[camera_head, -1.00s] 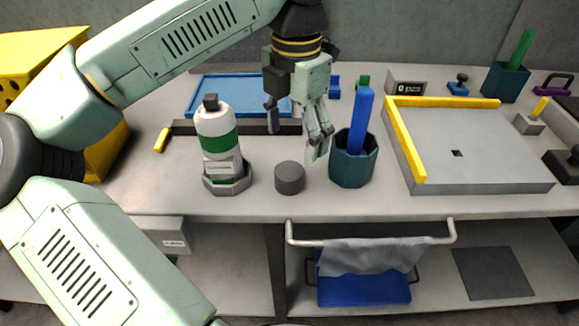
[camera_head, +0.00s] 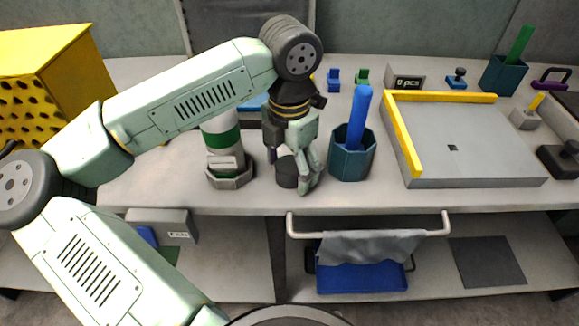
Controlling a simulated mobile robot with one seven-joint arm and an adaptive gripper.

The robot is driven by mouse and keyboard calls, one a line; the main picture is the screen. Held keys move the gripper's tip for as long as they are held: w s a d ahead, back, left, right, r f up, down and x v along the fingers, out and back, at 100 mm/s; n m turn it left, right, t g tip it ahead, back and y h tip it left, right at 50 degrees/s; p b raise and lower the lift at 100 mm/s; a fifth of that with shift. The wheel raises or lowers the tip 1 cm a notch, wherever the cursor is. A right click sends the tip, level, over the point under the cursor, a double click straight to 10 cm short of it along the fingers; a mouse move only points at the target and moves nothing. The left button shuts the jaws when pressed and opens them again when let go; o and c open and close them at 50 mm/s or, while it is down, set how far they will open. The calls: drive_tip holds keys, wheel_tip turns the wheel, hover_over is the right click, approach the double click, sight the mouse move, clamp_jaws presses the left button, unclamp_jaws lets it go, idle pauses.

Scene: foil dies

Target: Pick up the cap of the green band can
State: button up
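The white can with the green band (camera_head: 224,140) stands upright in a grey hexagonal holder (camera_head: 231,178). My arm hides its top. A dark grey cylindrical cap (camera_head: 286,174) stands on the bench just right of the can. My gripper (camera_head: 290,172) is pointed down over the cap, with a finger on the cap's right side and another at its upper left, and covers part of it. The fingers are spread apart. I cannot tell whether they touch the cap, which appears to rest on the bench.
A teal hexagonal cup (camera_head: 352,160) holding a blue-handled tool (camera_head: 358,118) stands close to the right of my gripper. Farther right lies a grey plate (camera_head: 470,140) with yellow bars. A towel rail (camera_head: 370,233) runs below the bench's front edge. The bench left of the can is clear.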

drive_tip(key=c, duration=0.8)
drive_tip(key=shift+c, duration=0.2)
